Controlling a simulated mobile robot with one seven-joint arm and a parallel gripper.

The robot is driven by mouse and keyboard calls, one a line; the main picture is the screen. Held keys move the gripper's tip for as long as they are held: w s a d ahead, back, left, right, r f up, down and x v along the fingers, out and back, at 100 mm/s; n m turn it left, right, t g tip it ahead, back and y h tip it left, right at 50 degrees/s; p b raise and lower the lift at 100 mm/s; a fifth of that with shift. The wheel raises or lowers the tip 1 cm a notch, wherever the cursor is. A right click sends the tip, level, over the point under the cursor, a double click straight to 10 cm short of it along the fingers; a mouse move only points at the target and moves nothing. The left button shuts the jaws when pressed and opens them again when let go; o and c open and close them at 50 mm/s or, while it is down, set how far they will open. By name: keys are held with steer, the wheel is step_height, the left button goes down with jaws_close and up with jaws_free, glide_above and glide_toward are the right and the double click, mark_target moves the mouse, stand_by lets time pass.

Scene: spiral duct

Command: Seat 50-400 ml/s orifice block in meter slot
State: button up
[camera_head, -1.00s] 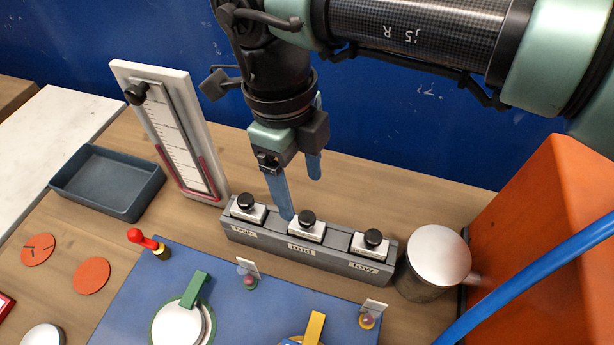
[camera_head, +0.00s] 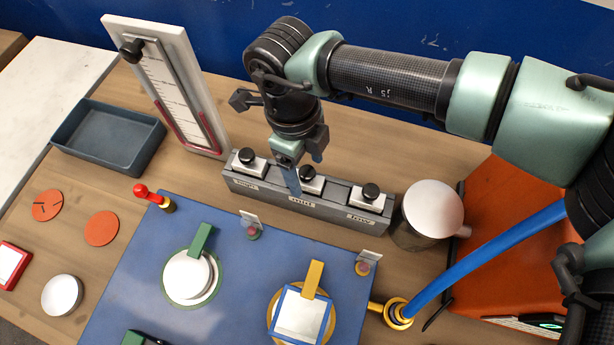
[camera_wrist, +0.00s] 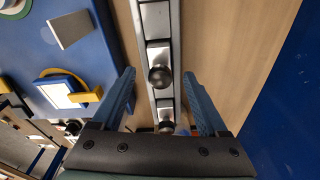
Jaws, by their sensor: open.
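Three white orifice blocks with round black knobs sit in a grey rack (camera_head: 272,199), its front labels reading high, mid and low as far as legible. The left block (camera_head: 249,162), the middle block (camera_head: 314,183) and the right block (camera_head: 369,199) are upright. My gripper (camera_head: 306,176) is open and low at the middle block, its blue fingers partly covering it. In the wrist view, a black knob (camera_wrist: 160,77) appears between my open fingers (camera_wrist: 160,73); contact cannot be told. The 50-400 ml/s marking is not legible, and I cannot identify the meter slot.
A white gauge board (camera_head: 177,88) stands behind left, beside a dark tray (camera_head: 107,150). A metal cylinder (camera_head: 432,215) is close to the rack's right end. A blue hose (camera_head: 480,251) runs right.

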step_height(320, 180, down, 2)
steer(key=shift+d+f, duration=0.1)
jaws_close()
stand_by(0.4)
